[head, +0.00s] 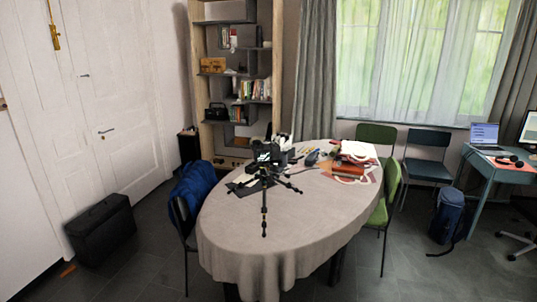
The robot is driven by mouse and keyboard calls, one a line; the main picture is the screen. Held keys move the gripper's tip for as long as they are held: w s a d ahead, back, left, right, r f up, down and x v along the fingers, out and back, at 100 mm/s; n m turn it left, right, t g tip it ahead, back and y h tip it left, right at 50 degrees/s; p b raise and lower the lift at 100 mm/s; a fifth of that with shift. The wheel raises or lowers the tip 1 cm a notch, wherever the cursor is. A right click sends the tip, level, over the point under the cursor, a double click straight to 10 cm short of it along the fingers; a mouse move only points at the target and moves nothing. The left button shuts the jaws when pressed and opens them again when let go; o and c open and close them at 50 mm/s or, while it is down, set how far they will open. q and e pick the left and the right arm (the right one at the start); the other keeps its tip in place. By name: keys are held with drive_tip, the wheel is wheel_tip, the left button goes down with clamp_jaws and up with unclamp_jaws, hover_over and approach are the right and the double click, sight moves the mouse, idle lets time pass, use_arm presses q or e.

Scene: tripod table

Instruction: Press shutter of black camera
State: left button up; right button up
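The black camera (264,151) sits on a black tripod (264,187) whose legs spread out near the left-middle of the oval table (290,228). A small bright patch shows on the camera. The shutter button is too small to make out. Neither of my grippers is in the head view.
Books and papers (352,165) lie on the table's right half. Dark items lie beside the tripod. A chair with a blue jacket (193,187) stands left, green chairs (386,195) right. A black case (101,229) stands by the door. The front floor is clear.

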idle(0.4)
clamp_jaws()
idle(1.0)
